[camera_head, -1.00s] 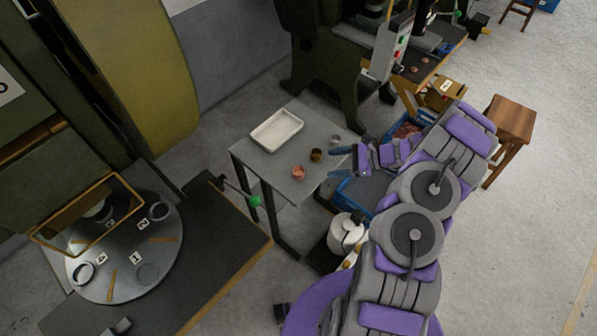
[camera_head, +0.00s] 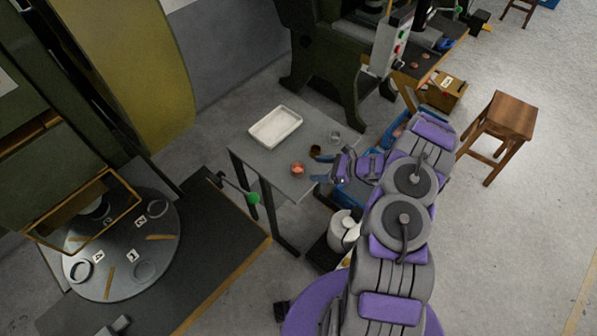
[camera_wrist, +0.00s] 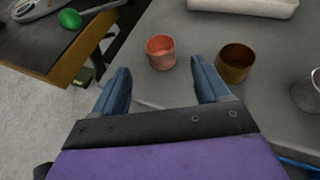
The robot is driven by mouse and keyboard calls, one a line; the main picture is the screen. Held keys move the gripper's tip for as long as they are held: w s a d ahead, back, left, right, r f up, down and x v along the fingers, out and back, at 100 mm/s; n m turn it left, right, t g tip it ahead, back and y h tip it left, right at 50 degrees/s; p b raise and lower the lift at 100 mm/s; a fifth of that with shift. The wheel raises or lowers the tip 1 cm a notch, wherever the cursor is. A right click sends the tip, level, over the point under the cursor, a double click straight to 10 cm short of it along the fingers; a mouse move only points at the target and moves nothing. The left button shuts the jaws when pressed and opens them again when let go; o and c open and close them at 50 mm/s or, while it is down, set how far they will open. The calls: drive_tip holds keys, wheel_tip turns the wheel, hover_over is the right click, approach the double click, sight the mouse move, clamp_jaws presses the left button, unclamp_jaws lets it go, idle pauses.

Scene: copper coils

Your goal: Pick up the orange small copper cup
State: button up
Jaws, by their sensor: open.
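The orange small copper cup (camera_head: 297,169) stands upright on the grey table near its front edge. In the wrist view the cup (camera_wrist: 160,52) is ahead of my gripper (camera_wrist: 162,82), roughly in line with the gap between the two blue fingers and apart from them. My gripper (camera_head: 319,168) is open and empty, to the right of the cup in the head view. A darker brown-gold cup (camera_wrist: 236,63) stands to the right of the orange cup, just beyond the right finger. In the head view this darker cup (camera_head: 315,150) is close to one fingertip.
A silver-grey cup (camera_head: 335,137) stands farther right on the grey table (camera_head: 248,152). A white tray (camera_head: 275,127) lies at the table's back. A green knob (camera_head: 253,198) on a lever is left of the table. A wooden stool (camera_head: 500,120) stands right of my arm.

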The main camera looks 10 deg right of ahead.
sight(293, 168)
drive_tip(key=shift+x, duration=1.05)
drive_tip(key=shift+b+x, duration=0.8)
drive_tip(key=shift+x, duration=1.55)
drive_tip(key=shift+r, duration=0.1)
drive_tip(key=shift+c, duration=0.2)
drive_tip(key=shift+d, duration=0.1)
drive_tip(key=c, duration=1.1)
